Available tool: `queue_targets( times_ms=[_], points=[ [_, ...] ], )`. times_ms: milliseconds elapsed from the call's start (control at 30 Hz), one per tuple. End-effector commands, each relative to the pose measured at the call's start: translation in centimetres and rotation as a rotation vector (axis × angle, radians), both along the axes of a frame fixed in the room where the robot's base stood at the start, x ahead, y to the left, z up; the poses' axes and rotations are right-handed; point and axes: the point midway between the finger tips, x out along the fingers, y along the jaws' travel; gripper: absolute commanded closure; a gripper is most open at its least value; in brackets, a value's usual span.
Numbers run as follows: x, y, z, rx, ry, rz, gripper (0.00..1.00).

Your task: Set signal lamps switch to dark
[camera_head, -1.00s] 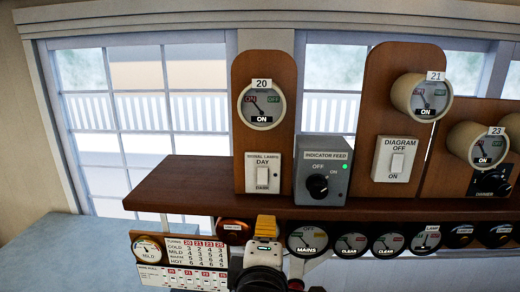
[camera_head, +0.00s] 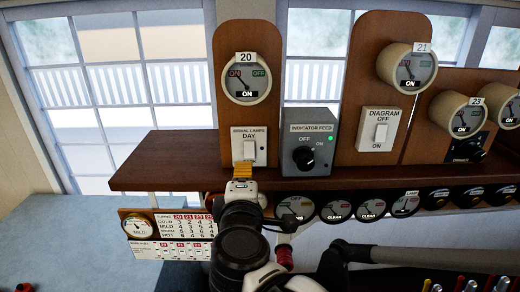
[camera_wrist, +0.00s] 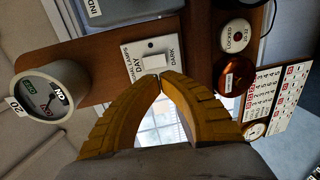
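The signal lamps switch (camera_head: 249,149) is a white rocker on a white plate, with DAY above and DARK below. It sits on a wooden board under the round gauge 20 (camera_head: 246,78). The switch also shows in the wrist view (camera_wrist: 153,62), turned sideways. My gripper (camera_head: 243,166) has yellow ribbed fingers and covers the DARK label in the head view. In the wrist view the fingertips (camera_wrist: 162,77) meet, with nothing between them, right by the rocker. I cannot tell whether they touch it. Which way the rocker is tipped is too small to tell.
A grey indicator feed box (camera_head: 307,143) with a black knob stands just right of the switch. Further right is the diagram switch (camera_head: 379,132).

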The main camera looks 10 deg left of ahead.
Motion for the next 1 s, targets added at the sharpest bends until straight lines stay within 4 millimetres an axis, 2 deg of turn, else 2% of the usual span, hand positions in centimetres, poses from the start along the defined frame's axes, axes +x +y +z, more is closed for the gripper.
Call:
queue_targets(
  times_ms=[33, 200, 400, 567, 1000],
  points=[
    [1.2, 0.2, 0.0, 0.001, 0.000, -0.003, 1.00],
    [4.5, 1.0, -0.3, 0.000, 0.000, -0.003, 1.00],
    [6.8, 1.6, -0.7, 0.000, 0.000, -0.001, 1.00],
    [7.5, 1.8, -0.9, 0.000, 0.000, 0.000, 1.00],
    [7.9, 1.9, -1.3, 0.000, 0.000, 0.000, 1.00]
  ],
)
